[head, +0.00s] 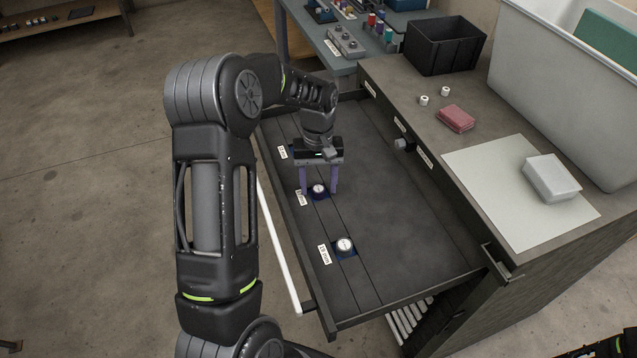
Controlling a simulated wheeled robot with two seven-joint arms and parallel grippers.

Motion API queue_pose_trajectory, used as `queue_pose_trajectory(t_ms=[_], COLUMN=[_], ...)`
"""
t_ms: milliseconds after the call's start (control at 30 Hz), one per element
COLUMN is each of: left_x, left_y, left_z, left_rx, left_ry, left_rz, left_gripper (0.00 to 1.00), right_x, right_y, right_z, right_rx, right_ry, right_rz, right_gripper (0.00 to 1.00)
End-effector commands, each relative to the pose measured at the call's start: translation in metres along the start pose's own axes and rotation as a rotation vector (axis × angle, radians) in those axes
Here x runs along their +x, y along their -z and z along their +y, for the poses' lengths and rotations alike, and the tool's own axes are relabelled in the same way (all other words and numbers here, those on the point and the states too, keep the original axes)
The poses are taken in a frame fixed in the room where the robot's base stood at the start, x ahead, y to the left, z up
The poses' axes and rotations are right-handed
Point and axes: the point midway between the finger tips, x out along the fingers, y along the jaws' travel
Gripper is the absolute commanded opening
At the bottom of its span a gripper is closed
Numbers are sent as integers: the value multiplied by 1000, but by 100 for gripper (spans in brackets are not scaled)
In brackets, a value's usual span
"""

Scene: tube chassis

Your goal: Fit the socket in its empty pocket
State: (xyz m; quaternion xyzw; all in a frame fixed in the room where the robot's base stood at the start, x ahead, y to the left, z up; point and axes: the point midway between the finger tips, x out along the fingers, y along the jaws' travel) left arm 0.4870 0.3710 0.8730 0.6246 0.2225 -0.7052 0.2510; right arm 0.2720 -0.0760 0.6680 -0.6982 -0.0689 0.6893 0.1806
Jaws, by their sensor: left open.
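My left gripper (319,192) points down into the open drawer (410,225). Its two fingers are apart, one on each side of a small round socket (318,188) with a pale top. This socket is at the dark blue pocket by the middle label; I cannot tell whether it is fully seated or touched by the fingers. A second pale-topped socket (345,244) sits at a blue pocket by the nearest label (324,254). The pocket by the farthest label (283,152) cannot be made out. My right gripper does not show.
The cabinet top (405,75) right of the drawer holds a black bin (445,46), a red block (456,118), two small white pieces, and a white box (550,177) on a pale sheet (490,190). The drawer's right part is bare. A blue-grey bench (310,35) stands behind.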

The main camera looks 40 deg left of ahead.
Motion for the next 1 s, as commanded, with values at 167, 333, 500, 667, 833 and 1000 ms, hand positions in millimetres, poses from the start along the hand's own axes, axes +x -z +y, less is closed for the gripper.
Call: queue_pose_trajectory(t_ms=[167,333,500,667,833,1000], left_x=[-12,-39,-65,-77,-78,-78], left_y=[1,1,1,0,0,0], left_z=[0,1,0,0,0,0], left_rx=[-1,0,0,0,0,0], left_ry=[-1,-2,-1,-1,0,0], left_rz=[4,5,2,1,0,0], left_gripper=[54,54,54,54,54,54], right_x=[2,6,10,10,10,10], right_y=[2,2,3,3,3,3], right_z=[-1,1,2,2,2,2], right_rx=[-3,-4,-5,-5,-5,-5], right_ry=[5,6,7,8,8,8], right_rz=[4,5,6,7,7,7], right_gripper=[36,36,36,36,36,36])
